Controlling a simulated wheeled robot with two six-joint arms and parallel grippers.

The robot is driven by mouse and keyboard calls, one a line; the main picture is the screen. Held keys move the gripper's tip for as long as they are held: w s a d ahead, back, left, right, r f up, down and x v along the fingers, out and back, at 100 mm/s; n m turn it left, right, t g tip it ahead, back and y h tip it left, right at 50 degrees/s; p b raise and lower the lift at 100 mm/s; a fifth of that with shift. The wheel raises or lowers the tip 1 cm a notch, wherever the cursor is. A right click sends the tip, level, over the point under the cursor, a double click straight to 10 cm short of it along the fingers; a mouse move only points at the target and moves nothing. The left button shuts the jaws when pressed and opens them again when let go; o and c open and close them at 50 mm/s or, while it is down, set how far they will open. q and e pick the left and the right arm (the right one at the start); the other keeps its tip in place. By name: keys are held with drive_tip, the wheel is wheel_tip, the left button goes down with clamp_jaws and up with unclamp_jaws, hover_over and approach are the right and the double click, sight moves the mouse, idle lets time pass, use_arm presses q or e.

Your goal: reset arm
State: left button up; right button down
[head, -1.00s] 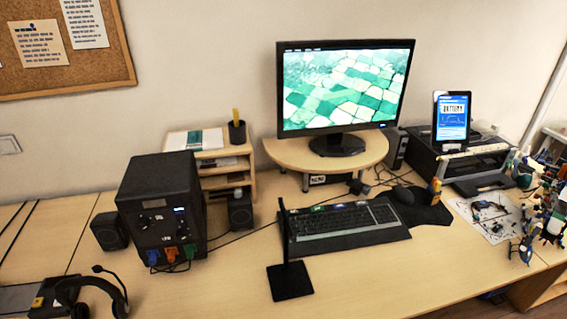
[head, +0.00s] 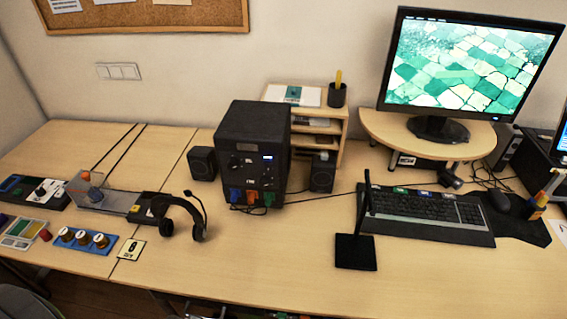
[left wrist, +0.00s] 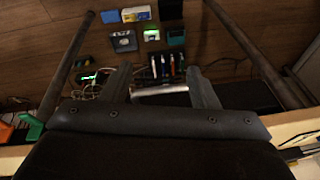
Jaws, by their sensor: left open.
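My left gripper (left wrist: 158,78) shows in the left wrist view. Its two dark fingers are apart and nothing is between them. It points toward a dark wooden surface with small items beyond the fingertips. No arm or gripper of mine shows in the head view. My right gripper is not in view. A black box (head: 240,150) with blue, orange and green plugs at its base stands on the desk (head: 265,250).
A headset (head: 184,218), a blue panel with knobs (head: 85,240) and a black stand (head: 355,252) are on the desk, with a keyboard (head: 425,213) and monitor (head: 470,62) at right. The front middle of the desk is clear. Small boxes (left wrist: 124,41) show beyond the gripper.

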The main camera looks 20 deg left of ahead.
use_arm(q)
drive_tip(key=s+f, duration=0.8)
drive_tip(key=f, duration=0.3)
drive_tip(key=s+d+f+g, duration=0.1)
drive_tip(key=s+f, duration=0.8)
drive_tip(key=f, duration=0.3)
drive_tip(key=shift+g+h, duration=0.3)
drive_tip(key=shift+w+d, duration=0.1)
